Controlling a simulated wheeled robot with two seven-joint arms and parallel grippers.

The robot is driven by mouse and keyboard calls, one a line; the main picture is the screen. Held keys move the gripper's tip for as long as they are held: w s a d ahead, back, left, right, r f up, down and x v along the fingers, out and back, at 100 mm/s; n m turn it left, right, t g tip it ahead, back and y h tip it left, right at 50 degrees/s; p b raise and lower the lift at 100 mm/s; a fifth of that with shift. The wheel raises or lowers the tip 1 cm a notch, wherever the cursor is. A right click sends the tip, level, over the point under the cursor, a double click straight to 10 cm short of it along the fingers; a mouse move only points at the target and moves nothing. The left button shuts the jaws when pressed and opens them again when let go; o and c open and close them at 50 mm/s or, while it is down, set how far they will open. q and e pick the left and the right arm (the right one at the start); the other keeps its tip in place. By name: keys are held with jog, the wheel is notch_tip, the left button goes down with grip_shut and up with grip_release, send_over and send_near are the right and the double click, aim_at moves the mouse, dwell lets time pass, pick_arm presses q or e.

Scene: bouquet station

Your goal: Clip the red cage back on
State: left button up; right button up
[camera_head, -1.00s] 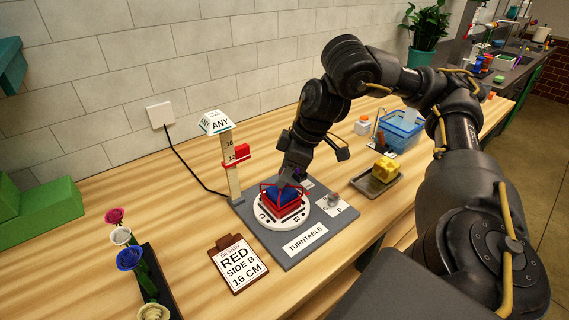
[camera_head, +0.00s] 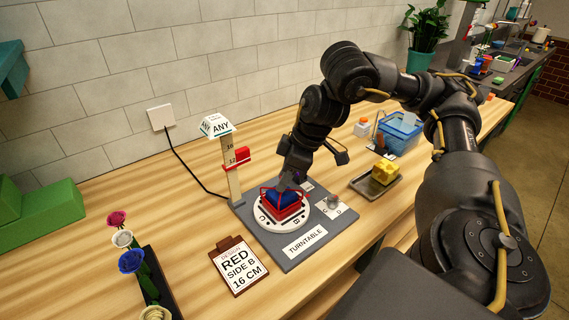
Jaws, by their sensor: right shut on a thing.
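The red cage (camera_head: 287,210) sits over a dark blue block (camera_head: 281,199) on the white round disc (camera_head: 267,222) of the turntable (camera_head: 305,243). Letters B and C show on the disc's edge. My right gripper (camera_head: 290,186) points down at the cage from above and is shut on it; its fingertips are small and partly hidden by the arm. I cannot tell whether the cage is fully seated. My left gripper is not in view.
A height post (camera_head: 233,180) with a red marker stands behind the turntable. A sign card (camera_head: 238,265) reads RED SIDE B 16 CM. Several flowers (camera_head: 131,261) stand in a rack at left. A tray with a yellow block (camera_head: 385,171) and a blue bin (camera_head: 401,131) lie right.

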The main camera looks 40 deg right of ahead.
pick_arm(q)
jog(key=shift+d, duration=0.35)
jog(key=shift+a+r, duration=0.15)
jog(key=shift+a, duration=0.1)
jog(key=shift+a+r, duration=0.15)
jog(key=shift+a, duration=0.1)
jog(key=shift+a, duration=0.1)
